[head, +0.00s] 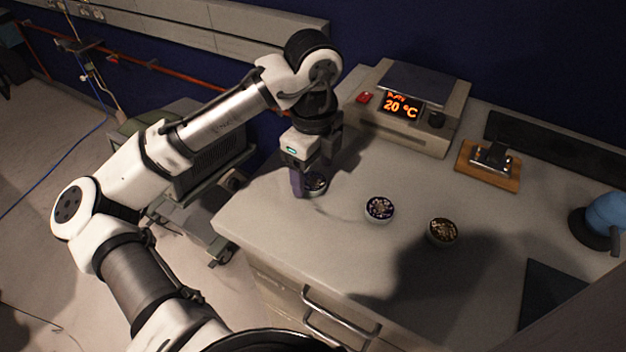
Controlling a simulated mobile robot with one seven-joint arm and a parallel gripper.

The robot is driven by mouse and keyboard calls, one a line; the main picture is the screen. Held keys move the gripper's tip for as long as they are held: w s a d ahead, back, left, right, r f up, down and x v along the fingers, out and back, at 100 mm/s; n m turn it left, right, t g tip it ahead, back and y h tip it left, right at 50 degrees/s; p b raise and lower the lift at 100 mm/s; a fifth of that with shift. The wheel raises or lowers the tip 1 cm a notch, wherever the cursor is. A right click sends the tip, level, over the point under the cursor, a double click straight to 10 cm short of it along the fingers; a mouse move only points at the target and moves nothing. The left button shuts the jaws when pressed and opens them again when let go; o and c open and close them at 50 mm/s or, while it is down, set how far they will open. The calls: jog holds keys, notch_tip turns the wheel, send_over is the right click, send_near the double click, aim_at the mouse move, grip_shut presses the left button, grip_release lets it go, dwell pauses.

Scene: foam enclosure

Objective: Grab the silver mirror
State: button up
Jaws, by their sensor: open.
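A shiny silver piece (492,155) stands on a small wooden board (476,174) at the back right of the counter. It is the only thing in view that could be the silver mirror, but I cannot tell for sure. My gripper (309,184) is open and points down at the counter's left end, well left of the silver piece.
A device showing 20 °C (401,106) stands behind. A blue rounded object (606,214) and dark square (555,294) are at right.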

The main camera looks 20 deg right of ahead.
jog(key=shift+f, duration=1)
jog(key=c, duration=1.1)
jog(key=shift+r, duration=0.1)
